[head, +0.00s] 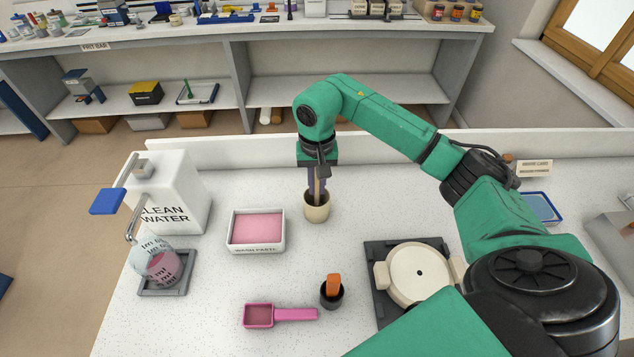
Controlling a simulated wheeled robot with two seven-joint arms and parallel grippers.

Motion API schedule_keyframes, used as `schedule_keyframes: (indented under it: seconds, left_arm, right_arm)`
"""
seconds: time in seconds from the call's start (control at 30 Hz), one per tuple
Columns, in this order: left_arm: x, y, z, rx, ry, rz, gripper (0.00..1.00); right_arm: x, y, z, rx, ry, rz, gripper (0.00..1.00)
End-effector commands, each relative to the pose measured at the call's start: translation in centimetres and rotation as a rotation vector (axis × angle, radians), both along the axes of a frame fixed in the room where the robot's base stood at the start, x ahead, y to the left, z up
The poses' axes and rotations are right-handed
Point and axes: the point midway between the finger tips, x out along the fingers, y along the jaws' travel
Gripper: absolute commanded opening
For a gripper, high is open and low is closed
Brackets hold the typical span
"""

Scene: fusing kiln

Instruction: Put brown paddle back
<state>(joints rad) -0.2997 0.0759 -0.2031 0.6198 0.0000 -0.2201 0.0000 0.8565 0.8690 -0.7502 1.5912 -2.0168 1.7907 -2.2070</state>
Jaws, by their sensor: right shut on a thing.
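My right gripper (317,191) points down at the cream cup (317,214) in the middle of the white worktop. It is shut on the brown paddle (318,182), of which a thin, upright tan-brown strip shows between the dark fingers. The fingertips are at the cup's mouth. The paddle's lower end is hidden by the fingers and the cup, so I cannot tell whether it touches the bottom. My left gripper is out of view.
A white tray of pink powder (257,247) stands left of the cup. A pink scoop (260,316), a dark cup with an orange handle (332,292) and a round cream mould (418,274) are nearer.

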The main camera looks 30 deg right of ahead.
Motion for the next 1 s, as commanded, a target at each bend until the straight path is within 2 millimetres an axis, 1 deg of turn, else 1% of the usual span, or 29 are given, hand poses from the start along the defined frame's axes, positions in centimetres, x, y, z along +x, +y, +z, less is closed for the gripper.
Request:
schedule_keyframes:
  seconds: [0.07,0.1,0.13,0.17,0.43,0.53,0.6,0.67,0.77,0.9,1.0]
  left_arm:
    - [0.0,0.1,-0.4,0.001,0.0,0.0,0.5]
    - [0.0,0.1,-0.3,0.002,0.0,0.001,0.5]
    - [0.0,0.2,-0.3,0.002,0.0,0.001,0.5]
    - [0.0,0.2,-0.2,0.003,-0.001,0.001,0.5]
    - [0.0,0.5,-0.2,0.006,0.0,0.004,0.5]
    - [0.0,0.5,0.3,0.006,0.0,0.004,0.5]
    - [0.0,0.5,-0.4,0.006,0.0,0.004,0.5]
    - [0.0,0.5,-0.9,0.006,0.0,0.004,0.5]
    - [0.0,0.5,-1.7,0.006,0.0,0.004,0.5]
    - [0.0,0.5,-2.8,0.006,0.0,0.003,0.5]
    - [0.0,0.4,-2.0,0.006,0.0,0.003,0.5]
  right_arm:
    - [0.0,0.0,-0.4,0.0,0.0,-0.001,0.0]
    - [0.0,0.0,-0.3,0.0,0.0,-0.001,0.26]
    - [0.0,0.0,-0.2,0.0,0.0,-0.001,0.37]
    - [0.0,0.0,-0.2,0.0,0.0,-0.001,0.44]
    - [0.0,0.0,-0.2,0.0,0.001,-0.001,0.44]
    - [0.0,0.0,0.3,0.0,0.001,0.0,0.44]
    - [0.1,0.0,0.6,0.0,-0.002,-0.001,0.44]
    - [0.1,0.0,1.5,0.001,-0.004,-0.001,0.44]
    - [0.2,0.0,3.6,0.001,-0.006,-0.001,0.44]
    - [0.1,0.0,7.0,0.001,-0.006,0.0,0.44]
    - [0.1,-0.1,9.7,-0.002,-0.005,-0.002,0.44]
